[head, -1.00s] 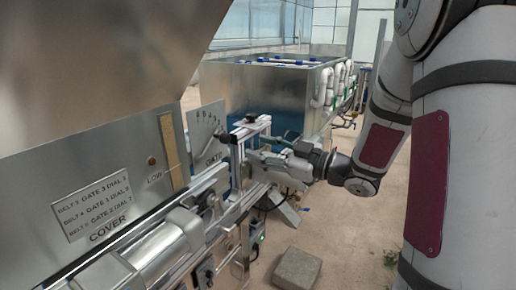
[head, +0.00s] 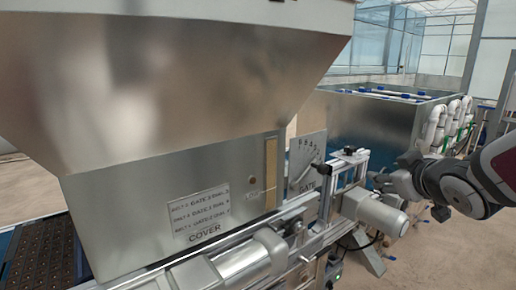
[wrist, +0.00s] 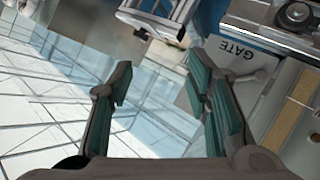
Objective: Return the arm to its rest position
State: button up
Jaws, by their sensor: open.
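My arm reaches in from the right edge of the head view, with my gripper (head: 382,178) to the right of the gate dial plate (head: 307,165). In the wrist view my gripper (wrist: 158,78) has its two green-padded fingers spread apart with nothing between them. The gate plate (wrist: 262,42), marked GATE, lies to the right of the fingers there, upside down in the picture. The fingers look clear of it. In the head view the fingertips are small and partly blend with the machine behind.
The metal hopper (head: 150,90) fills the left, with a label plate (head: 199,212) on its front. A grey motor (head: 375,212) sits below my gripper. A metal tank (head: 375,125) with white pipes (head: 436,125) stands behind. Bare floor (head: 440,255) is free at lower right.

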jog(key=s+a+f+m+g, duration=0.1)
jog(key=s+a+g, duration=0.2)
jog(key=s, duration=0.6)
jog(key=s+a+f+m+g, duration=0.1)
jog(key=s+a+m+g, duration=0.1)
jog(key=s, duration=0.8)
jog(key=s+a+f+m+g+y, duration=0.1)
jog(key=s+a+g, duration=0.3)
jog(key=s, duration=0.5)
jog(key=shift+s+a+f+m+p, duration=0.2)
jog(key=shift+s+a+m+p, duration=0.25)
jog(key=shift+a+m, duration=0.15)
